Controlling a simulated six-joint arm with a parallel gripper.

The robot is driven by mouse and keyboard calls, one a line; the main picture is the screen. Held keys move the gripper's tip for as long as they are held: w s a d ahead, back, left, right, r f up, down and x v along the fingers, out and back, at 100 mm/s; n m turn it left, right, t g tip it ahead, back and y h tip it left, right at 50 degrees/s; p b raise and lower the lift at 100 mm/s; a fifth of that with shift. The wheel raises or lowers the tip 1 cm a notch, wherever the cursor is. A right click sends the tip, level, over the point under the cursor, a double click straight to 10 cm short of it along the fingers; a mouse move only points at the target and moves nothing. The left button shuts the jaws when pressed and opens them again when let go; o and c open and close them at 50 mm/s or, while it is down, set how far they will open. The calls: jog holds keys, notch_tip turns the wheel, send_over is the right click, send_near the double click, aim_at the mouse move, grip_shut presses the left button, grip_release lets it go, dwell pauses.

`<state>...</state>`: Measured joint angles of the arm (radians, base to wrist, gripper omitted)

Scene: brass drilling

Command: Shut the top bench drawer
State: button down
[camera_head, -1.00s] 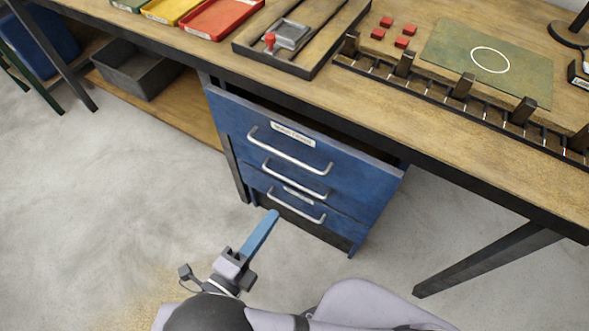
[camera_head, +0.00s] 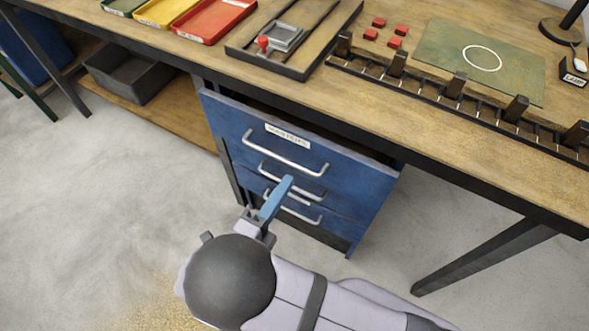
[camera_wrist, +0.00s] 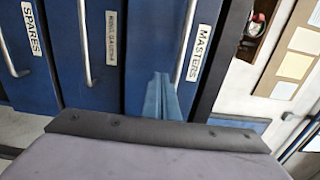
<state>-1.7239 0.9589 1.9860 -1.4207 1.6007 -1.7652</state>
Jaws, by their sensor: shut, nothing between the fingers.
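The blue drawer unit (camera_head: 345,200) hangs under the bench, with several handles one above another. The top drawer (camera_head: 235,125) stands out from the frame, with a dark gap behind its front's upper edge. Its silver handle (camera_head: 285,155) and white label are in clear view. My gripper (camera_head: 289,181) is shut and empty, its blue fingers pointing up in front of the lower handles and covering part of them. In the wrist view the fingers (camera_wrist: 163,90) overlap the blue front labelled MASTERS (camera_wrist: 197,55). I cannot tell whether they touch it.
The wooden bench top (camera_head: 400,115) overhangs the drawers. A slotted black rack (camera_head: 440,97) runs along its front edge. A dark bench leg (camera_head: 480,262) slants at right. A grey bin (camera_head: 128,75) sits on the lower shelf at left. The floor before the drawers is open.

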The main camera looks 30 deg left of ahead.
aim_at(301, 159)
jog(key=shift+w, duration=2.6)
jog(key=shift+w+r+p, duration=0.1)
jog(key=shift+w+p, duration=0.6)
jog(key=shift+w, duration=1.3)
jog(key=shift+r, duration=0.1)
jog(key=shift+s, duration=0.45)
jog(key=s, duration=1.3)
jog(key=shift+s+f+p, duration=0.2)
jog(key=shift+s+p, duration=0.1)
jog(key=shift+p, duration=0.1)
